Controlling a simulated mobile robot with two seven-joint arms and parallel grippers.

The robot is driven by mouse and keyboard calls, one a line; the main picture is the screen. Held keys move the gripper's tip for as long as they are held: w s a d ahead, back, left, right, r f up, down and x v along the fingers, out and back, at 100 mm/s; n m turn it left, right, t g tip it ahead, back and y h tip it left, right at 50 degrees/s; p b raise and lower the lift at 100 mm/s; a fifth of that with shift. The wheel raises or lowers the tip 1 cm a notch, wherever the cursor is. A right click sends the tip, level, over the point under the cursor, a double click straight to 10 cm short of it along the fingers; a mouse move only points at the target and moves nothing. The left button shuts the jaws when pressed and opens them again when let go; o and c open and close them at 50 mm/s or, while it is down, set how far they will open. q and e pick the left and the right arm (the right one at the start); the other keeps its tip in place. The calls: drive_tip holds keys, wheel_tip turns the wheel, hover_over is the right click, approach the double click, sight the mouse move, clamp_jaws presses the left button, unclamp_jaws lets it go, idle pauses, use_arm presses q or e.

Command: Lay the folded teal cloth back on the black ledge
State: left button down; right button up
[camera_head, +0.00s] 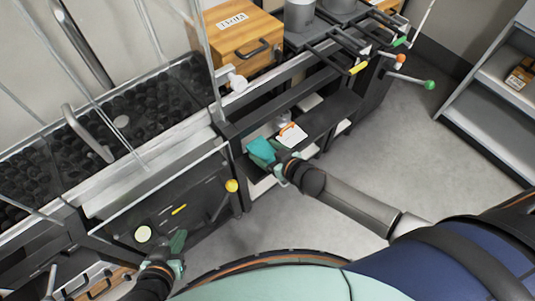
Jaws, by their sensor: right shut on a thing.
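The folded teal cloth (261,149) is at the left end of the black ledge (334,112), in the middle of the view. My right gripper (277,163) reaches in from the lower right and is shut on the cloth's near edge. I cannot tell whether the cloth touches the ledge or is held just above it. My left gripper (177,247) is low on the left, in front of a dark panel and well away from the cloth. Its finger gap is not clear.
A white card with an orange clip (291,134) lies on the ledge just right of the cloth. A yellow knob (232,185) sticks out to its lower left. A wooden box (238,38) stands behind. Levers with coloured knobs project at upper right. Grey floor is open at right.

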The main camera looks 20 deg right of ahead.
wheel_tip(320, 180, down, 2)
drive_tip(key=shift+s+f+b, duration=0.1)
drive_tip(key=shift+f+b, duration=0.05)
drive_tip(key=shift+b, duration=0.55)
drive_tip(key=shift+f, duration=0.1)
drive_tip(key=o, duration=1.2)
drive_tip(key=shift+c, duration=0.2)
